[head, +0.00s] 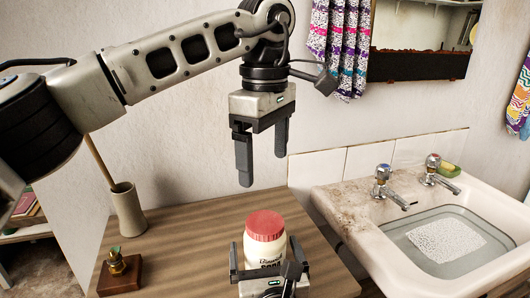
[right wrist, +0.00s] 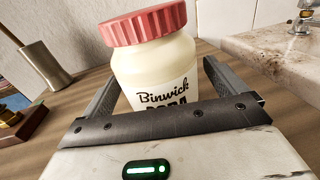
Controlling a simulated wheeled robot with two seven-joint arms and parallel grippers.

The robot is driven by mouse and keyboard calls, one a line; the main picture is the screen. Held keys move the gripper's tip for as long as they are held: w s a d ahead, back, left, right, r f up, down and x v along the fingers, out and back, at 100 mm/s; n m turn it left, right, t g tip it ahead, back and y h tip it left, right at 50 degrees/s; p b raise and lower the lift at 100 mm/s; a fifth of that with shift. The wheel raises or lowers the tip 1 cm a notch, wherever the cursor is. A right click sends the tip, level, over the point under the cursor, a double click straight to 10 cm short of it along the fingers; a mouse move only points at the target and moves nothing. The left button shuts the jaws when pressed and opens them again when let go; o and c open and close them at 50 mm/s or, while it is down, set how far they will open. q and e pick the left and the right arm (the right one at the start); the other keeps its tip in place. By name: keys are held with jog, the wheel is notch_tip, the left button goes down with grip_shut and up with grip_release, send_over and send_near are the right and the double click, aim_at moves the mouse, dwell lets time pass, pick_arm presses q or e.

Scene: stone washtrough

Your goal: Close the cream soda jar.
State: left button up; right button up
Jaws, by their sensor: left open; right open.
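The cream soda jar (head: 264,255) stands upright on the wooden tabletop, with a label reading "Binwick". Its red ribbed lid (head: 265,225) sits on top of it. In the right wrist view the jar (right wrist: 160,75) stands between my right gripper's fingers, and the lid (right wrist: 143,24) looks slightly tilted; I cannot tell whether it is screwed down. My right gripper (head: 268,255) is open, its fingers on either side of the jar's body. My left gripper (head: 262,168) is open and empty, pointing down above the jar and apart from the lid.
A beige vase (head: 128,212) with a stick in it and a small brass object (head: 117,262) on a wooden block (head: 120,278) stand left on the table (head: 185,235). A water-filled sink (head: 350,222) with two taps is at the right. A mirror (head: 420,45) hangs above.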

jog(key=s+d, duration=0.2)
jog(key=s, duration=1.2)
jog(key=shift+s+d, duration=0.15)
jog(key=shift+s, duration=0.1)
